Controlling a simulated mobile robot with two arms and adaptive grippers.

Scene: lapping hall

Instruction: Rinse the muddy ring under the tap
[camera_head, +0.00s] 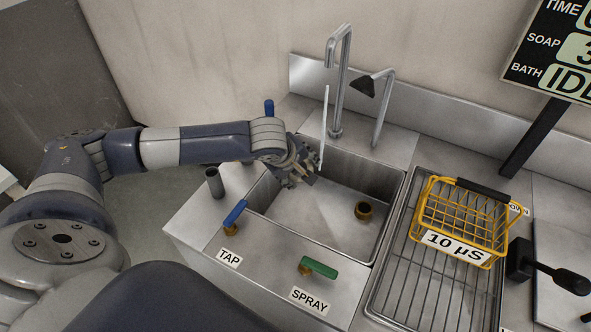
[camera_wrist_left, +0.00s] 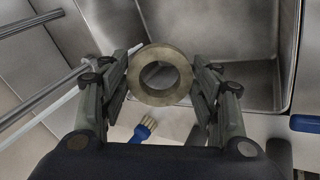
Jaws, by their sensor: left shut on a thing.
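My left gripper (camera_head: 308,178) is over the left part of the sink (camera_head: 335,232), pointing down and right. In the left wrist view the left gripper (camera_wrist_left: 160,78) is shut on the ring (camera_wrist_left: 137,75), a dull grey-brown annulus pinched across its outer sides. In the head view the fingers mostly hide the ring. The tall tap (camera_head: 341,85) stands at the sink's back. A thin white stream (camera_head: 324,125) runs below its spout and passes beside my fingers; I cannot tell whether it meets the ring. The blue TAP lever (camera_head: 235,214) is on the front ledge. My right gripper is not in view.
A green SPRAY lever (camera_head: 318,268) and a second, black-tipped spout (camera_head: 377,100) flank the sink. A yellow basket (camera_head: 465,215) sits on the rack at right. A blue-handled brush (camera_wrist_left: 145,129) shows in the wrist view.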

